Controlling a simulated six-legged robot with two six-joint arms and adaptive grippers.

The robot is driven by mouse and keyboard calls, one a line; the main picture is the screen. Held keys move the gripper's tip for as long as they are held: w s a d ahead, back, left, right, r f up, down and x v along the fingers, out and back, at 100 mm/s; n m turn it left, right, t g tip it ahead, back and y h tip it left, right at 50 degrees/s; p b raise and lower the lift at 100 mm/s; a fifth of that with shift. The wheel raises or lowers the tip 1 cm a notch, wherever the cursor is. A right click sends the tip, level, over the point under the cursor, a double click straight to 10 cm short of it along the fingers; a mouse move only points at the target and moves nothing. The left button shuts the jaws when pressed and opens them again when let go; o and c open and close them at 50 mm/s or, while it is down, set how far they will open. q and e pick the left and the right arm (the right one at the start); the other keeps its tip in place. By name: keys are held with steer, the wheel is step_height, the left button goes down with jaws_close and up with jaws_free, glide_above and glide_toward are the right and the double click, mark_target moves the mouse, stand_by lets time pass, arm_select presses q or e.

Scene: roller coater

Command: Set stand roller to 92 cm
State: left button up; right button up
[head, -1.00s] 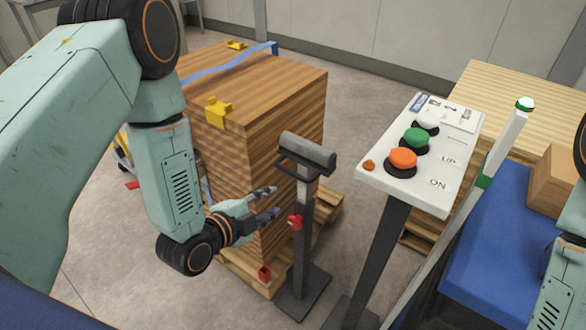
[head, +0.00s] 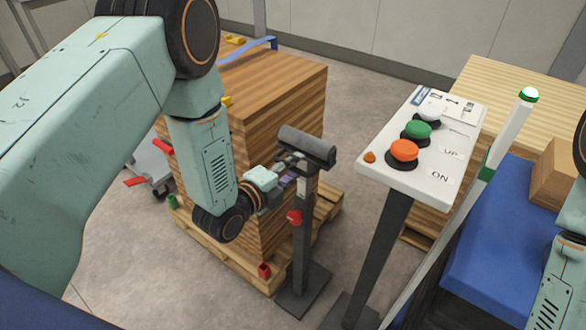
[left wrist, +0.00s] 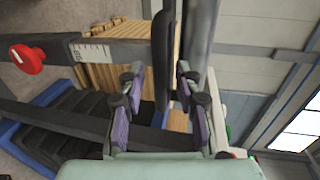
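The stand roller has a dark grey roller (head: 306,146) on a black bracket atop an upright post standing on a flat base (head: 303,290). Its red knob (head: 294,217) sits on the post below the roller; it also shows in the left wrist view (left wrist: 27,60). A white scale strip (left wrist: 90,52) marks the post; I cannot read its value surely. My left gripper (head: 290,172) is just under and left of the roller. In the left wrist view its fingers (left wrist: 158,100) are apart, with the black bracket (left wrist: 163,60) between them. I cannot tell whether they touch it. My right gripper is out of view.
A wooden board stack (head: 275,85) on a pallet stands close behind the stand. A control panel (head: 420,180) with white, green and orange buttons stands right of it. A blue-topped machine (head: 490,230) and a pale wood stack (head: 520,95) are farther right.

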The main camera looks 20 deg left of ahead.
arm_select(q)
steer(key=shift+w+d, duration=0.1)
steer(key=shift+w, duration=0.15)
jaws_close()
stand_by(0.7)
